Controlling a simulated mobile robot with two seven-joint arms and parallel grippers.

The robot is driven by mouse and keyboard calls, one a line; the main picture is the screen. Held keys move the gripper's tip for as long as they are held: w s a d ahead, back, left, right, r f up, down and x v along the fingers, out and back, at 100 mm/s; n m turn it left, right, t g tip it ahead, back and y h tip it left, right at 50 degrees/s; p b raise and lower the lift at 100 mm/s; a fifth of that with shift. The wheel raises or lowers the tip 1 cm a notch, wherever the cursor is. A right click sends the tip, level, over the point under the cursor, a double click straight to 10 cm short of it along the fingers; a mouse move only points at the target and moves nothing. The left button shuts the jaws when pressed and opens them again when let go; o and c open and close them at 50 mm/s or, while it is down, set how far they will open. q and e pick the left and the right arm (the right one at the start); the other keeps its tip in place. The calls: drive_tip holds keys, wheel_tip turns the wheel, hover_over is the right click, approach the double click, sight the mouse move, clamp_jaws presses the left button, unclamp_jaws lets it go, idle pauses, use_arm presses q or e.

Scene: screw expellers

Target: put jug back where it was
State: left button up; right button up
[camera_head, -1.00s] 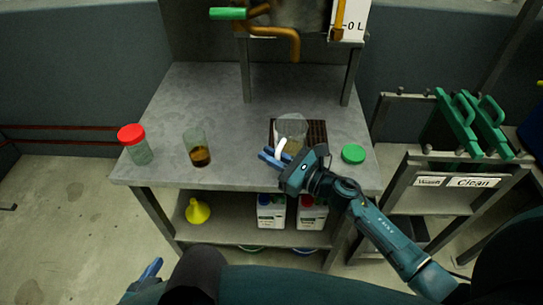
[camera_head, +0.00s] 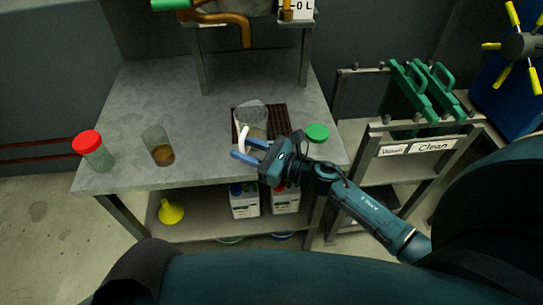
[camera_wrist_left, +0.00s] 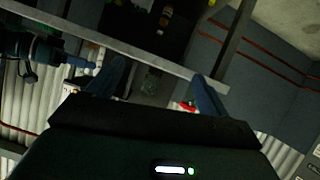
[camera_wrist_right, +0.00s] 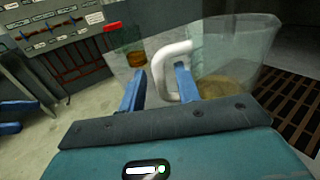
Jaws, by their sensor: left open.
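The clear jug (camera_head: 254,113) with a white handle (camera_head: 244,139) stands upright on the dark grate (camera_head: 279,118) at the bench's right side. It also shows in the right wrist view (camera_wrist_right: 238,50), with brownish liquid low inside. My right gripper (camera_head: 247,150) is at the handle on the jug's near side. In the right wrist view its blue fingers (camera_wrist_right: 160,80) are apart, one on each side of the handle, with a gap on the left. My left gripper is out of the head view; in the left wrist view its fingers (camera_wrist_left: 155,85) are apart and empty.
A green lid (camera_head: 317,132) lies right of the grate. A yellow funnel (camera_head: 171,211) and white containers (camera_head: 244,203) occupy the lower shelf. The bench's middle is clear.

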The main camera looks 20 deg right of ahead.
drive_tip(key=b+v, duration=0.1)
drive_tip(key=v, duration=0.7)
use_arm(q)
drive_tip(key=shift+a+r+t, duration=0.3)
drive_tip(key=shift+r, duration=0.1)
use_arm(e)
drive_tip(key=s+a+f+n+h, duration=0.1)
drive_tip(key=s+n, duration=0.3)
drive_tip(key=n, duration=0.5)
drive_tip(key=s+a+f+n+h, duration=0.1)
drive_tip(key=s+a+n+h, duration=0.2)
drive_tip(key=n, duration=0.7)
drive_tip(key=s+a+f+n+g+h, duration=0.1)
drive_tip(key=s+n, duration=0.4)
drive_tip(key=n, duration=0.5)
drive_tip(key=shift+s+a+f+h, duration=0.3)
drive_tip(key=shift+a+f+h, duration=0.15)
drive_tip(key=shift+h, duration=0.75)
